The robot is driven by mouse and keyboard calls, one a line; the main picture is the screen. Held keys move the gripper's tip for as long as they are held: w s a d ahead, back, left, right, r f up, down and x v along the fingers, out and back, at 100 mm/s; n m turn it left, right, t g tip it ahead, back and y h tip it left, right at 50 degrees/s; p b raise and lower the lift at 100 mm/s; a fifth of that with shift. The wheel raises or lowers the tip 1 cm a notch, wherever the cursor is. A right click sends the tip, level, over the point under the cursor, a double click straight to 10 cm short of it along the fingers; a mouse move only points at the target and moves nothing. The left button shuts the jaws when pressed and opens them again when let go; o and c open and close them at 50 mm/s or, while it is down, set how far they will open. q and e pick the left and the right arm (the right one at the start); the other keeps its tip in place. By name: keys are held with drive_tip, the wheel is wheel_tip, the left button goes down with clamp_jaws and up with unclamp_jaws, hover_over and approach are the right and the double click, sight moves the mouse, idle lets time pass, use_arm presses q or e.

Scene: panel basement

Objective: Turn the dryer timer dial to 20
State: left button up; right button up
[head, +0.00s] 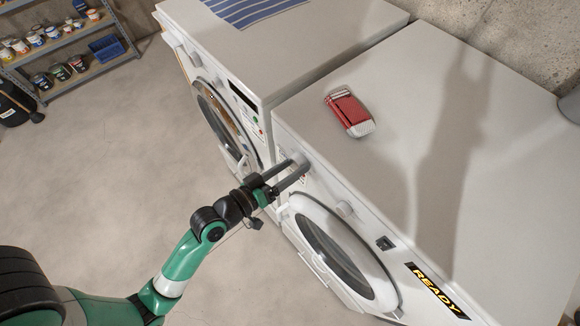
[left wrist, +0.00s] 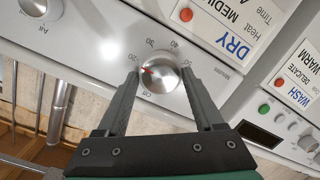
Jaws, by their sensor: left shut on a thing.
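The round silver timer dial (left wrist: 160,74) is on the dryer's white front panel in the left wrist view, ringed by Off, 20, 30, 40 and Minutes markings. Its small red pointer faces left, toward the 10-to-20 side; the exact mark is hard to read. My left gripper (left wrist: 161,78) is shut on the dial, one finger on each side. In the head view the left gripper (head: 297,169) reaches the upper front edge of the dryer (head: 440,130), and its fingers hide most of the dial. My right gripper is not in view.
A second machine (head: 240,50) stands beside the dryer, with a striped cloth (head: 255,10) on it. A red-and-white object (head: 349,112) lies on the dryer top. Below the panel is the round door (head: 335,250). A READY label (head: 437,290) is at right. Open floor lies left.

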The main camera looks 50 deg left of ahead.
use_arm(q)
drive_tip(key=shift+f, duration=0.1)
drive_tip(key=o, duration=1.4)
drive_tip(key=s, duration=0.3)
drive_tip(key=s+r+b, duration=0.1)
drive_tip(key=s, duration=0.3)
drive_tip(key=s+b, duration=0.1)
drive_tip(key=s, duration=0.3)
drive_tip(key=shift+s+d+r, duration=0.15)
drive_tip(key=shift+s+r, duration=0.1)
drive_tip(key=shift+r, duration=0.15)
